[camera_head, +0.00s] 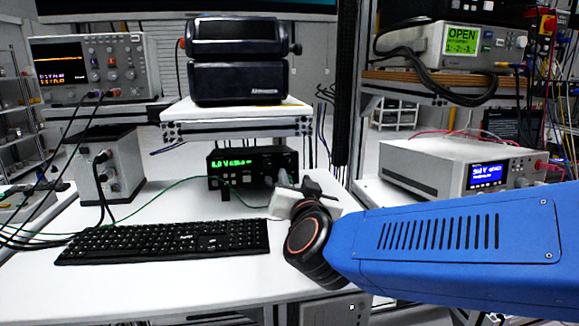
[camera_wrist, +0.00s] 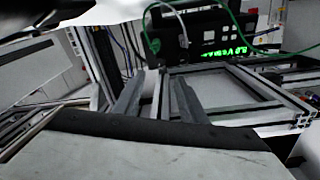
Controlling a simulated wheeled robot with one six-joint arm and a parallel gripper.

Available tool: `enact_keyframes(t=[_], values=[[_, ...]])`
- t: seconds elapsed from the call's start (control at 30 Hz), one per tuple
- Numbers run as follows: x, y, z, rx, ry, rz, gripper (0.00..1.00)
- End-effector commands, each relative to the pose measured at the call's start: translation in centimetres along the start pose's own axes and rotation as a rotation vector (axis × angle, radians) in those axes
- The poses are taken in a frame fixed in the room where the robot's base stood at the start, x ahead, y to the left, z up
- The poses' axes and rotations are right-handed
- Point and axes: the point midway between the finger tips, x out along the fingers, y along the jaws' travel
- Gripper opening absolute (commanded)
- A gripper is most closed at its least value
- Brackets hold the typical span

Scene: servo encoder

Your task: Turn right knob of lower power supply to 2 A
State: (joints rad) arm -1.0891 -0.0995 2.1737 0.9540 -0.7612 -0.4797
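The black power supply with a green-lit display (camera_head: 232,163) stands under the white shelf at the back of the desk. It also shows in the wrist view (camera_wrist: 205,35), at the top. Its display reads volts, but the current figure is too small to read. Its right-hand knobs are small and partly crowded by my gripper, so their setting cannot be told. My gripper (camera_head: 311,186) is in front of and to the right of the supply, above the desk. In the wrist view its two grey fingers (camera_wrist: 158,85) stand apart with nothing seen between them.
A keyboard (camera_head: 165,241) lies in front of the supply, and a green cable (camera_head: 165,190) crosses the desk. A shelf (camera_head: 237,116) with stacked black units (camera_head: 238,80) is above. A white instrument (camera_head: 440,168) with a blue display stands at right.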

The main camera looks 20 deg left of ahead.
Motion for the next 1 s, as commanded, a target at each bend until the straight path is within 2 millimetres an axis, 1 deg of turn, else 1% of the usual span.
enact_keyframes(t=[0.03, 0.3, 0.5, 0.7, 1.0], values=[[1.0, 0.1, 0.1, -0.001, 0.0, 0.002, 0.38], [5.7, 0.1, 0.1, 0.0, -0.001, 0.002, 0.38], [8.5, 0.0, 0.0, 0.0, 0.0, 0.001, 0.38], [9.8, 0.0, 0.0, 0.0, -0.001, -0.001, 0.38], [10.0, 0.0, 0.0, 0.0, 0.0, -0.001, 0.38]])
